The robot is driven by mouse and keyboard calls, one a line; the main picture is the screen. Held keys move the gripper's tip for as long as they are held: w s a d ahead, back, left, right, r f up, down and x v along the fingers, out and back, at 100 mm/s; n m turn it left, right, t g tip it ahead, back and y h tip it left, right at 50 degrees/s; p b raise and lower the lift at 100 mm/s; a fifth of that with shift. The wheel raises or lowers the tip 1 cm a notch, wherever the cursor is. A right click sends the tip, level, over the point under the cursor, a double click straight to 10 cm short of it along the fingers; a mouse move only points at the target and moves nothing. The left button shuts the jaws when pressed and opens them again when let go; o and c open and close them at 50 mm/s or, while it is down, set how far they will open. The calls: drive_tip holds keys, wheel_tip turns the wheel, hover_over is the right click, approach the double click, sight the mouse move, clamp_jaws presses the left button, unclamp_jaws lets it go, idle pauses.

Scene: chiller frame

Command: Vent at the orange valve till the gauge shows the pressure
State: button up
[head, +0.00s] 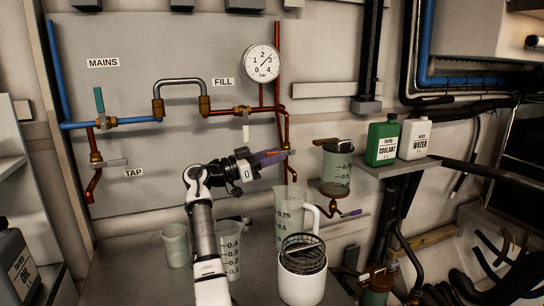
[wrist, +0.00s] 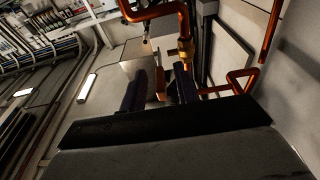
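The round white gauge (head: 262,62) is on the wall, marked 0 to 4 bar. Its thin needle appears to point up and right, between 2 and 3. My gripper (head: 268,158) is at the copper pipe below the gauge. An orange handle (head: 265,153) shows at its fingers, partly hidden by them. In the wrist view, my gripper's two dark fingers (wrist: 160,92) stand apart, with a thin pale and orange lever (wrist: 159,78) between them. A brass valve body (wrist: 186,48) is close by. I see no clear contact on the lever.
A sight cup (head: 337,170) hangs to the right. Green coolant (head: 382,142) and white water (head: 413,139) bottles stand on a shelf. Copper pipes run close around the fingers.

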drive_tip(key=shift+r, duration=0.1)
drive_tip(key=b+v, duration=0.3)
drive_tip(key=v, duration=1.1)
